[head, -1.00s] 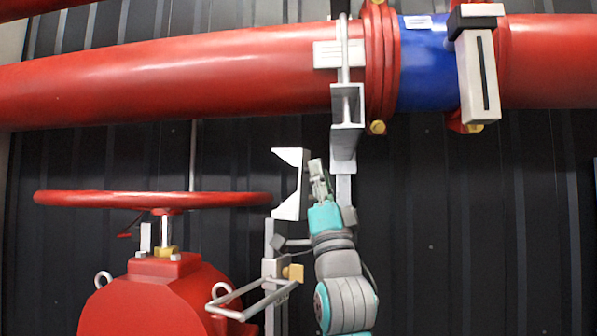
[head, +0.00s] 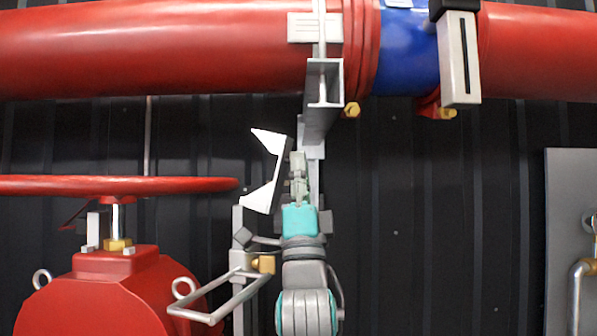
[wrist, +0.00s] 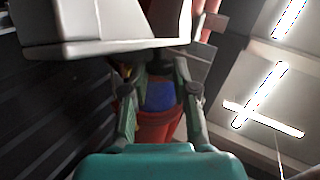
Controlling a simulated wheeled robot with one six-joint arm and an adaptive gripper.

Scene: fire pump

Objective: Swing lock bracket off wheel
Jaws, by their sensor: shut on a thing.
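The lock bracket (head: 278,168) is a white C-shaped piece with its mouth facing left, tilted in the head view. The red handwheel (head: 120,186) lies level at the left, and its right rim ends just short of the bracket's mouth in the picture. I cannot tell the true depth gap. My gripper (head: 297,162) points up at the bracket's back and is shut on it. In the wrist view the pale bracket (wrist: 85,35) crosses the top and hides the fingertips of my gripper (wrist: 160,65).
A grey post with a wire loop (head: 215,310) and brass knob (head: 264,264) stands left of my arm. A grey beam (head: 324,85) hangs above from the big red pipe (head: 160,50). A grey cabinet (head: 570,240) is at the right. Dark wall panels lie between.

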